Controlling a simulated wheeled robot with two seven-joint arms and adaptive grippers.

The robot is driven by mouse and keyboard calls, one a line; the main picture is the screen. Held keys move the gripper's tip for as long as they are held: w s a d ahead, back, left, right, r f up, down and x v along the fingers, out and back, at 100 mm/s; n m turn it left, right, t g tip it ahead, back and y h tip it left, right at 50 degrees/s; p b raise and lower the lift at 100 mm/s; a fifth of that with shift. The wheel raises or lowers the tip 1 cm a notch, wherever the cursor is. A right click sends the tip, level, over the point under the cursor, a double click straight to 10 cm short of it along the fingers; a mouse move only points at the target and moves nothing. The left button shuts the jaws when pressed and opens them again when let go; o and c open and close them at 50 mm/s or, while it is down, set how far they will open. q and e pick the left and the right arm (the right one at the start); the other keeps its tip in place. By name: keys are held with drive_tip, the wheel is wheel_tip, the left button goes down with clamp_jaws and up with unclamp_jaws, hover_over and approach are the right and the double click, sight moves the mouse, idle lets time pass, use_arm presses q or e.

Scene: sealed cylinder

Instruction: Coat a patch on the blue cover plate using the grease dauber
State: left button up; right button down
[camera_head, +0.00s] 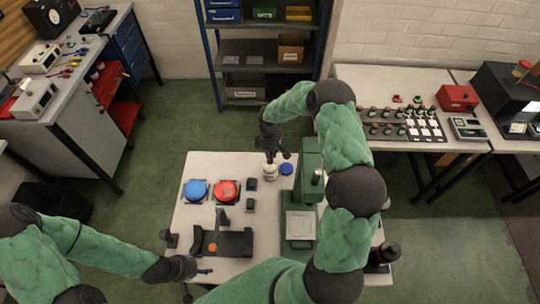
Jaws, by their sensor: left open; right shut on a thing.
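The blue cover plate (195,190) lies flat at the left of the pale work table, on a dark holder. My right gripper (272,157) points down at the table's far side, directly over a small cream pot (269,171). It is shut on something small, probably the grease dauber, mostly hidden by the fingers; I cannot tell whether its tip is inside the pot. My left gripper (203,271) is open and empty near the table's front left edge, well apart from the blue cover plate.
A red cover (227,191) sits right beside the blue plate. A blue disc (286,168) lies right of the pot. Small dark blocks (251,204) and a black fixture (235,243) occupy the middle. A green press-like machine (312,160) stands at the right.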

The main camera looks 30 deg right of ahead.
drive_tip(key=shift+r+p, duration=0.9)
drive_tip(key=shift+r, duration=1.15)
drive_tip(key=shift+f, duration=0.1)
